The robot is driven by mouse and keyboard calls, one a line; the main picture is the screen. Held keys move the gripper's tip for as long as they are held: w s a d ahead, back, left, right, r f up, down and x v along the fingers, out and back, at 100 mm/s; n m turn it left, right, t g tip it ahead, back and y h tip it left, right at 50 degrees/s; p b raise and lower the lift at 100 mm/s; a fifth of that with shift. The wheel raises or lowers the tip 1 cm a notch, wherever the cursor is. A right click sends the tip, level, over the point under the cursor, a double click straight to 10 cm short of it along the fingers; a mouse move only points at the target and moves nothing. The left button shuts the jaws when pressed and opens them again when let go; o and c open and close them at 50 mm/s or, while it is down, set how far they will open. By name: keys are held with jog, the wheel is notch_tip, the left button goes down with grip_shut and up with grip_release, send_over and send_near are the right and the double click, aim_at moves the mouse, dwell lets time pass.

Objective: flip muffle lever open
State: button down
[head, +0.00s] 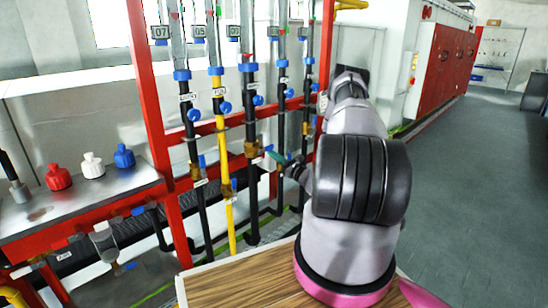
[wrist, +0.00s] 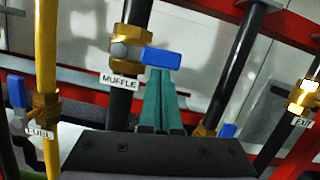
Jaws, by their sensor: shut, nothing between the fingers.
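The muffle valve has a brass body (wrist: 128,40) on a black vertical pipe, with a white "MUFFLE" label (wrist: 118,80) below it. Its blue lever (wrist: 161,58) sticks out to the right, roughly crosswise to the pipe. In the head view the brass valve body (head: 251,149) is just left of my fingers. My gripper (wrist: 161,72) has green fingers pressed together with nothing between them. The tips are right at the underside of the lever in the wrist view; I cannot tell whether they touch. In the head view my gripper (head: 272,155) is partly hidden by my arm.
In the wrist view a fuel valve (wrist: 44,100) with an upright blue lever is on a yellow pipe at left. Another blue lever (wrist: 228,130) is low at right, and a brass valve (wrist: 303,95) is farther right. Red rails (wrist: 285,28) cross behind.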

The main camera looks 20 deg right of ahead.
jog(key=n, duration=0.1)
jog(key=r+n, duration=0.1)
jog(key=n+y, duration=0.1)
jog(key=n, duration=0.1)
jog(key=shift+w+d+r+g, duration=0.1)
jog(key=shift+d+r+g, duration=0.2)
jog(key=shift+r, duration=0.1)
notch_tip(320, 180, up, 6)
jog(key=a+n+g+y, duration=0.1)
jog(key=a+n+g, duration=0.1)
jog(key=n, duration=1.1)
jog(key=shift+s+a+f+g, duration=0.25)
jog(key=shift+s+a+g, duration=0.2)
jog(key=shift+g, duration=0.35)
jog(key=shift+a+r, duration=0.1)
jog(key=s+d, duration=0.7)
jog(key=d, duration=0.2)
jog(key=shift+d, duration=0.2)
